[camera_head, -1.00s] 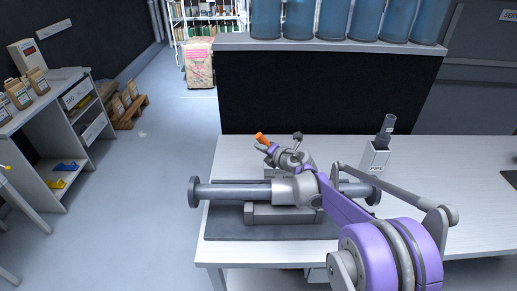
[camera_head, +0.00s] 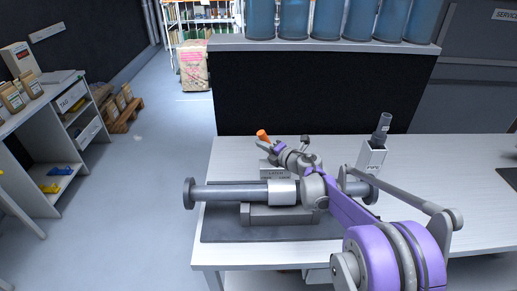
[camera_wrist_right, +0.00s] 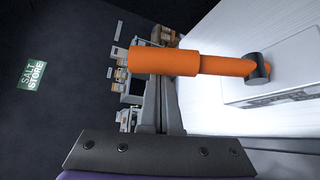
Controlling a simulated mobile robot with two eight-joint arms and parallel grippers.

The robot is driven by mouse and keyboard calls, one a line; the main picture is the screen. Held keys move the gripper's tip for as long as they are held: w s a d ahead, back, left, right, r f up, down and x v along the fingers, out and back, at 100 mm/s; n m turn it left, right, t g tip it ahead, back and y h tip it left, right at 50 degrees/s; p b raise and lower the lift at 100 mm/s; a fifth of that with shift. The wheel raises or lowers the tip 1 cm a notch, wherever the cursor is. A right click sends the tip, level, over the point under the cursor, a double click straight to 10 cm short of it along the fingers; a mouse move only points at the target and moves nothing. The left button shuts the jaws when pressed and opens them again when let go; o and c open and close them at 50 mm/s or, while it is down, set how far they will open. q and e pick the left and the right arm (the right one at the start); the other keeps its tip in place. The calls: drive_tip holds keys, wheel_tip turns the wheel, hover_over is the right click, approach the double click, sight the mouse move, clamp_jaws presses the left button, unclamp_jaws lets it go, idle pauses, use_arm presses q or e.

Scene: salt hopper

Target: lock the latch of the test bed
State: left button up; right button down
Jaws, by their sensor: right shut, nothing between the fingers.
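The test bed is a grey pipe (camera_head: 235,194) lying across a cradle (camera_head: 275,215) on a dark mat. Behind it stands a small light block (camera_head: 267,171) with a label. The orange latch handle (camera_head: 262,135) shows just past my right gripper (camera_head: 266,146), which reaches over the pipe. In the right wrist view the orange handle (camera_wrist_right: 190,63) lies across the picture and meets a dark pivot (camera_wrist_right: 258,68) on a light housing. My right gripper is shut and empty; its fingers reach behind the handle, and contact is unclear. My left gripper is not in view.
A light holder (camera_head: 372,158) with a dark-handled tool stands at the back right of the white table (camera_head: 450,165). A dark partition with blue containers (camera_head: 327,18) above rises behind. The table's back left is clear. A shelf unit stands far left.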

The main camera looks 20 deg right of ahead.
sight(268, 140)
drive_tip(key=d+m, duration=0.1)
drive_tip(key=d+t+y+b, duration=0.1)
drive_tip(key=s+d+m+t+b, duration=0.1)
drive_tip(key=shift+d+r+m, duration=0.2)
drive_tip(key=shift+r+m, duration=0.1)
drive_tip(key=shift+r, duration=0.05)
drive_tip(key=shift+s+d+f+b, duration=0.1)
drive_tip(key=shift+s+d+b, duration=0.25)
drive_tip(key=shift+d, duration=0.55)
drive_tip(key=shift+s+d+r+b, duration=0.15)
drive_tip(key=shift+d+b, duration=0.25)
drive_tip(key=shift+d, duration=0.55)
drive_tip(key=shift+s+d+f+b, duration=0.15)
drive_tip(key=shift+s+d+b, duration=0.2)
drive_tip(key=shift+d, duration=0.55)
drive_tip(key=shift+w, duration=0.1)
